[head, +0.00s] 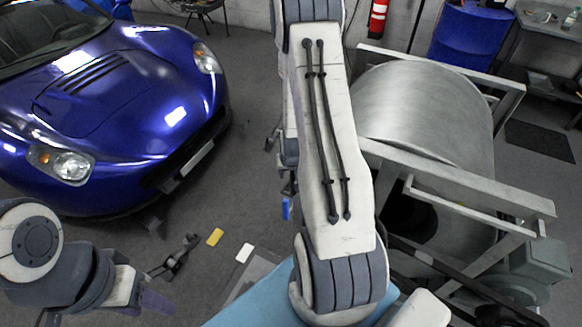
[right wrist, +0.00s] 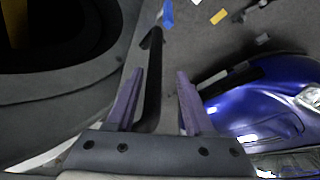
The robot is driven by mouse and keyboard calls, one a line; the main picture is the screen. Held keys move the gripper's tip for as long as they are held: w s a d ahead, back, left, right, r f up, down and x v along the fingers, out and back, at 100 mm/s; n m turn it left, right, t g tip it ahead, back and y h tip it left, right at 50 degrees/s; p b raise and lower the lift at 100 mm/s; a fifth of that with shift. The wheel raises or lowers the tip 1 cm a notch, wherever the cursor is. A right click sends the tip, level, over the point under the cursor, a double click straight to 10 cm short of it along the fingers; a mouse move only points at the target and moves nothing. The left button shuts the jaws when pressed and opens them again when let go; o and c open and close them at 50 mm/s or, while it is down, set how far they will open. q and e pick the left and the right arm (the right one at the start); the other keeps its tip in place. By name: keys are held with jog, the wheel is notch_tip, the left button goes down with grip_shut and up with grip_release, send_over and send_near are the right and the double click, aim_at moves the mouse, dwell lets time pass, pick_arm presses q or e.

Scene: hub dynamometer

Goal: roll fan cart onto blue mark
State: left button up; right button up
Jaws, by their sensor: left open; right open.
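The fan cart appears to be the large silver drum (head: 425,105) in a pale tube frame at the right of the head view, partly hidden by my right arm. In the right wrist view a dark round drum (right wrist: 65,85) fills the left side. A blue mark (head: 287,208) lies on the floor left of my right arm; it also shows in the right wrist view (right wrist: 168,14). My right gripper (right wrist: 158,76) is open, with a black bar (right wrist: 152,85) between its fingers; contact cannot be told. My left gripper (head: 152,300) is open and empty at lower left.
A blue car (head: 110,110) stands at left. A yellow mark (head: 215,237), a white mark (head: 243,252) and a black object (head: 178,255) are on the floor. A blue barrel (head: 470,40) and a red extinguisher (head: 378,18) stand behind. Floor between car and drum looks mostly clear.

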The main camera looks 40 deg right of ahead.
jog(key=v, duration=0.9)
jog(key=shift+r, duration=0.1)
jog(key=s+a+r+n+g+y, duration=0.15)
jog(key=a+r+n, duration=0.25)
jog(key=a, duration=0.7)
jog(key=a+r+n+t+y, duration=0.1)
jog(key=a+r+n+y, duration=0.2)
jog(key=a, duration=0.8)
jog(key=s+a+r+n+g, duration=0.1)
jog(key=s+a+r+n, duration=0.2)
jog(key=s+a, duration=0.2)
jog(key=s+a+r+n+g, duration=0.2)
jog(key=s+a+r+n, duration=0.1)
jog(key=s, duration=0.7)
jog(key=shift+s+a+r+n+h, duration=0.25)
jog(key=shift+a+n+h, duration=0.3)
jog(key=shift+a, duration=0.65)
